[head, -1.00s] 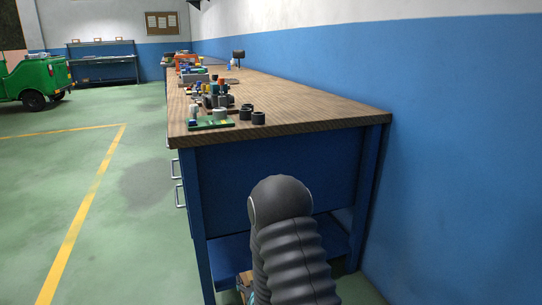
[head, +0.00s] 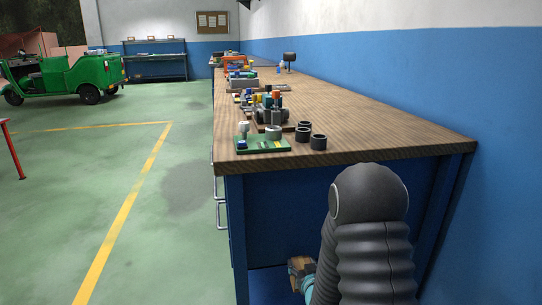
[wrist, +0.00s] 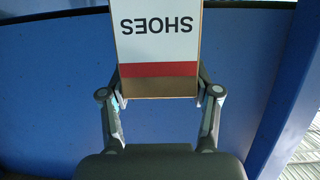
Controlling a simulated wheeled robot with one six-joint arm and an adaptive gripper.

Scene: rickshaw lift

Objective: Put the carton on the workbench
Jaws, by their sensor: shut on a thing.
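The carton (wrist: 158,45) is white with a red band and the word SHOES, upside down in the wrist view. My gripper (wrist: 162,92) is shut on it, one finger against each side. In the head view a small brown part of the carton (head: 300,266) shows below the workbench top, beside my arm, which hides the rest. The workbench (head: 380,128) has a brown wooden top and a blue frame. The carton is in front of the bench's near end, lower than the top.
Black cylinders (head: 318,142), a green board (head: 262,145) and several small parts lie on the left side of the bench top. Its right side is bare. A blue and white wall (head: 500,120) runs along the right. Open floor lies left.

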